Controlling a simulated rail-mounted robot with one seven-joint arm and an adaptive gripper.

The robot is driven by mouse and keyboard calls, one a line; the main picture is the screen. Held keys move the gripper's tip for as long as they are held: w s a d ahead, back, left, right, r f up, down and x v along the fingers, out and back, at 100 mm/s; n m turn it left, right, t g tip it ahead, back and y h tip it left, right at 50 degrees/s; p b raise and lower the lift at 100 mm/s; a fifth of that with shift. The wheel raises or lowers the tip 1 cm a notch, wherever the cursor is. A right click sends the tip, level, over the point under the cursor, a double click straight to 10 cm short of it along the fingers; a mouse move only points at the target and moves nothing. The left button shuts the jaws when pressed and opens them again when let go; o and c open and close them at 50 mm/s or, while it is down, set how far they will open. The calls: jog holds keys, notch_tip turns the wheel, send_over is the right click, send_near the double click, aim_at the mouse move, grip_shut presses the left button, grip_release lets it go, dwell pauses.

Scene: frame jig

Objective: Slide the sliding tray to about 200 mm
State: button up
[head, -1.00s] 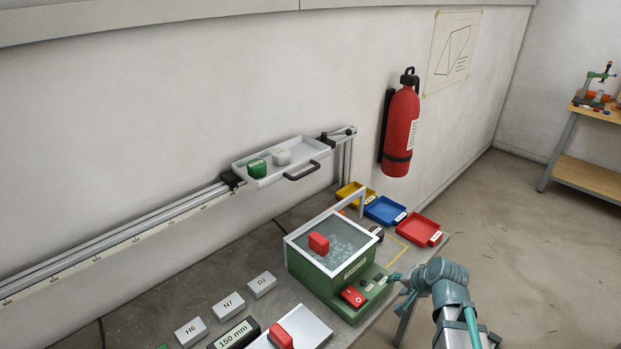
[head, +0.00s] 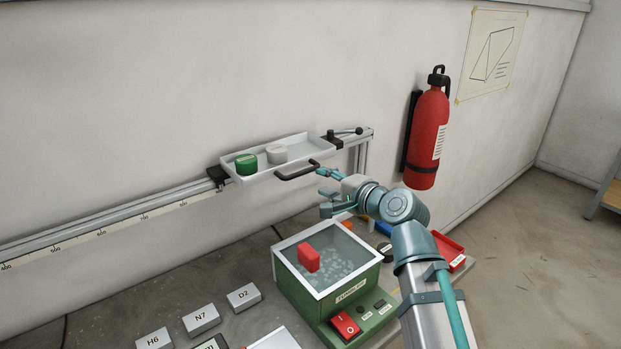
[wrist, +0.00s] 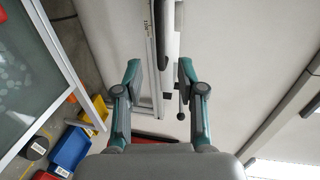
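The sliding tray (head: 308,147), light grey and shallow, sits near the right end of the wall rail (head: 120,220). My gripper (head: 325,190) is open and empty, just right of and slightly below the handle. In the wrist view the dark handle (wrist: 163,45) appears ahead between the spread fingers (wrist: 160,78), with no visible contact. The rail scale (head: 100,231) is too small to read surely, and no reading at the tray is visible.
A dark clamp lever (head: 345,132) is at the rail's right end. A red fire extinguisher (head: 428,135) hangs to the right. A blue bin (wrist: 71,147) lies below.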

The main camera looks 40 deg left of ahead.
aim_at(302, 174)
jog(key=p+x, duration=0.2)
jog(key=x, duration=0.7)
jog(key=shift+s+a+r, duration=0.1)
jog(key=shift+s, duration=0.1)
jog(key=shift+w+a+f, duration=0.2)
jog(key=shift+a+f, duration=0.05)
jog(key=shift+a, duration=0.35)
grip_shut()
